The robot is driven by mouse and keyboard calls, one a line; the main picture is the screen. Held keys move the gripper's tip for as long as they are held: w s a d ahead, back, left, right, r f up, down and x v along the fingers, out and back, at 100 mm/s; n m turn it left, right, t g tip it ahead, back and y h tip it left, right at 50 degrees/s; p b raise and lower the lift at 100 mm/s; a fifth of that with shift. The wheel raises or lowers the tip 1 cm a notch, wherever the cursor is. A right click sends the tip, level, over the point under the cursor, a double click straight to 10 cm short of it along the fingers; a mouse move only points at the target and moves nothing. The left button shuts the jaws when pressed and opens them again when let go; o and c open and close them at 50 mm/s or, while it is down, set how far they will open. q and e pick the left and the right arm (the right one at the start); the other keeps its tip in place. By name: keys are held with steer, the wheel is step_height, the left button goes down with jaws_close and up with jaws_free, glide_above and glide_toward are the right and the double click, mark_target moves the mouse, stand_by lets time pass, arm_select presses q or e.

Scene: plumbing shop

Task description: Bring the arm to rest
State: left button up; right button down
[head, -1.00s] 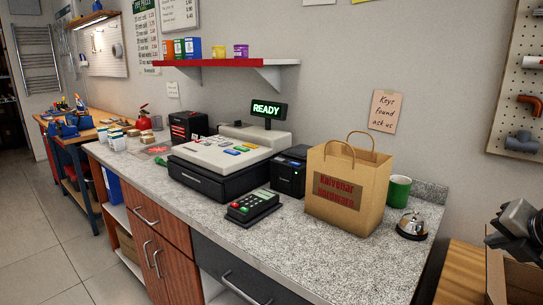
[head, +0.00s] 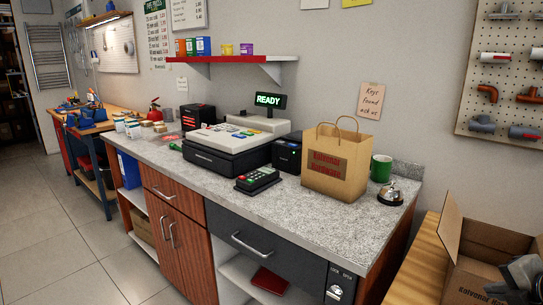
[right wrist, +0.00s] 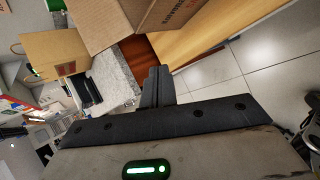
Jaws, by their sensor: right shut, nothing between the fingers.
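My right gripper (head: 520,281) shows at the lower right corner of the head view, in front of an open cardboard box (head: 487,240) and partly cut off by the frame. In the right wrist view its dark fingers (right wrist: 157,87) are together and nothing is held. The cardboard box also shows at the top of that view (right wrist: 115,22), beyond the fingers. My left gripper is in neither view.
The grey counter (head: 300,223) carries a cash register (head: 225,145), card terminal (head: 258,180), paper bag (head: 336,165), green mug (head: 381,168) and bell (head: 390,193). The box stands on a wooden surface (head: 415,270) at right. Floor (head: 60,235) is clear at left.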

steer(key=s+a+f+m+y, duration=0.1)
steer(key=s+a+f+m, duration=0.65)
steer(key=f, duration=0.35)
steer(key=s+a+f+m+y, duration=0.1)
steer(key=s+a+f+m, duration=0.5)
steer(key=a+f, duration=0.35)
steer(key=s+a+f+m, duration=0.1)
steer(key=a+m, duration=0.2)
steer(key=a, duration=0.2)
steer(key=s+a+f+m+t, duration=0.1)
steer(key=s+a+m, duration=0.1)
steer(key=a, duration=0.3)
steer(key=shift+s+f+m, duration=0.2)
steer(key=shift+s+m, duration=0.05)
steer(key=shift+m, duration=0.3)
